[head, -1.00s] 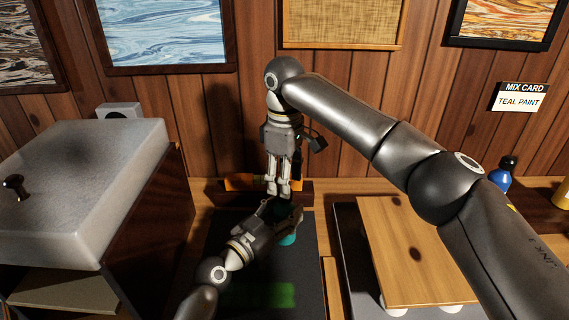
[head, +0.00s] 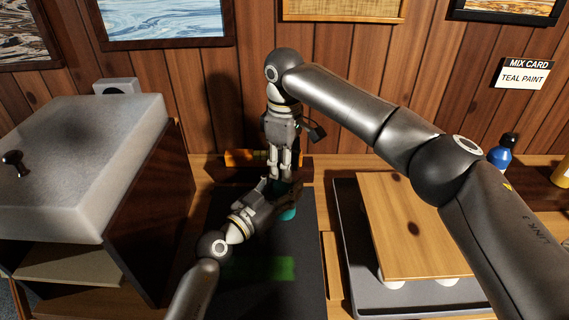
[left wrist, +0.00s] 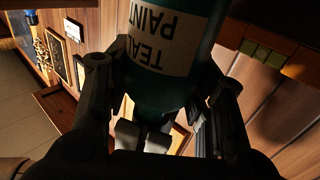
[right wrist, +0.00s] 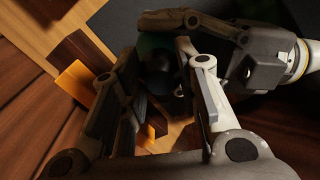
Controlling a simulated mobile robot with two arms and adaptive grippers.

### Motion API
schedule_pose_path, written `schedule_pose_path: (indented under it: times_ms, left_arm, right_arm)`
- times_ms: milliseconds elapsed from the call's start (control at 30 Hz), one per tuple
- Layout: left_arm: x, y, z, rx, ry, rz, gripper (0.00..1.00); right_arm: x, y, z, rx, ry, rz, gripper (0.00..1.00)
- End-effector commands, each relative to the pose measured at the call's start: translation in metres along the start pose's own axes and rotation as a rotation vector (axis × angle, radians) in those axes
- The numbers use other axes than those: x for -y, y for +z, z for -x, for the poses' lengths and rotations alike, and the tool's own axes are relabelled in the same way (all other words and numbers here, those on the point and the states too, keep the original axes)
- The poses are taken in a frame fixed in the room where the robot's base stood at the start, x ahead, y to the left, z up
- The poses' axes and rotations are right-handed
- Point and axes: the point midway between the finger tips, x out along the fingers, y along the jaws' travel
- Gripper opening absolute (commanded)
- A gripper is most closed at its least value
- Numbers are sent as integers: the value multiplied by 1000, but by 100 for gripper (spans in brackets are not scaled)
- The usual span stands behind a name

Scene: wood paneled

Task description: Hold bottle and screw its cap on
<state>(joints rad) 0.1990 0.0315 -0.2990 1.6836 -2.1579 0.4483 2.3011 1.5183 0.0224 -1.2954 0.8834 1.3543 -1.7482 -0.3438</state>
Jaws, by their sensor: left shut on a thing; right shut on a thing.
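The teal paint bottle (head: 289,214) stands on the dark mat, mostly hidden by my left gripper (head: 284,193). That gripper is shut around its body from the left. In the left wrist view the bottle (left wrist: 165,40) shows its cream label, "TEAL PAINT", upside down between the fingers. My right gripper (head: 281,177) points straight down above the bottle and is shut on the dark cap. In the right wrist view the dark round cap (right wrist: 160,82) lies between its fingers, over the bottle's green shoulder. Whether the cap touches the neck is hidden.
A dark mat (head: 230,290) with a green patch lies under the bottle. An orange object (head: 240,157) sits on a wooden block behind. A grey-topped cabinet (head: 80,140) stands left. A wooden board (head: 415,230) and a blue bottle (head: 500,155) are at right.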

Motion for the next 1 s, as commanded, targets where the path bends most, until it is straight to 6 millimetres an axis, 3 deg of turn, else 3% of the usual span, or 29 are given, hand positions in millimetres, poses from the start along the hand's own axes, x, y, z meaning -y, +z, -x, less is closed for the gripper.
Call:
schedule_pose_path:
  times_ms: [133, 167, 367, 767, 1000]
  left_arm:
    - [0, 1, 0, 1, 1, 0, 0]
    - [0, 1, 0, 1, 1, 0, 0]
    - [0, 1, 0, 1, 1, 0, 0]
    - [0, 0, 0, 1, 1, 0, 0]
    - [0, 0, 0, 1, 1, 0, 0]
  right_arm:
    - [0, 0, 0, 0, 2, -1, 1]
    - [-1, 0, 0, 0, 2, -1, 31]
    - [0, 0, 0, 0, 1, -1, 55]
    - [0, 0, 8, -1, 2, 0, 55]
    - [-1, -1, 52, -3, 3, -1, 55]
